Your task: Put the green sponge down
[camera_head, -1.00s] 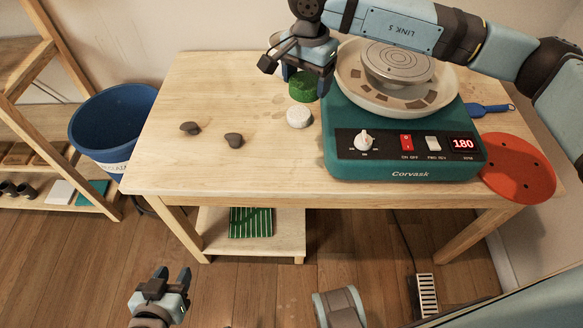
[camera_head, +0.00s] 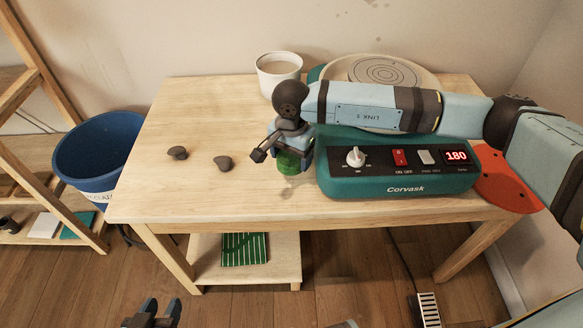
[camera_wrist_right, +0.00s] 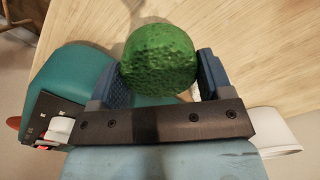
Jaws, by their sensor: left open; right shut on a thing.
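The green sponge (camera_head: 288,163) is a round, textured piece held between the fingers of my right gripper (camera_head: 291,155), over the table (camera_head: 190,200) just left of the teal pottery wheel. In the right wrist view the sponge (camera_wrist_right: 160,58) sits between the two fingers of the right gripper (camera_wrist_right: 162,78), which is shut on it. I cannot tell whether its underside touches the table. My left gripper (camera_head: 160,308) is open and empty at the bottom edge, away from the table and partly cut off.
A white pot (camera_head: 279,66) stands behind my right gripper. The teal wheel unit (camera_head: 395,180) and an orange-red disc (camera_head: 508,190) fill the right. A blue bucket (camera_head: 92,160) stands left of the table. The front-left tabletop is clear.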

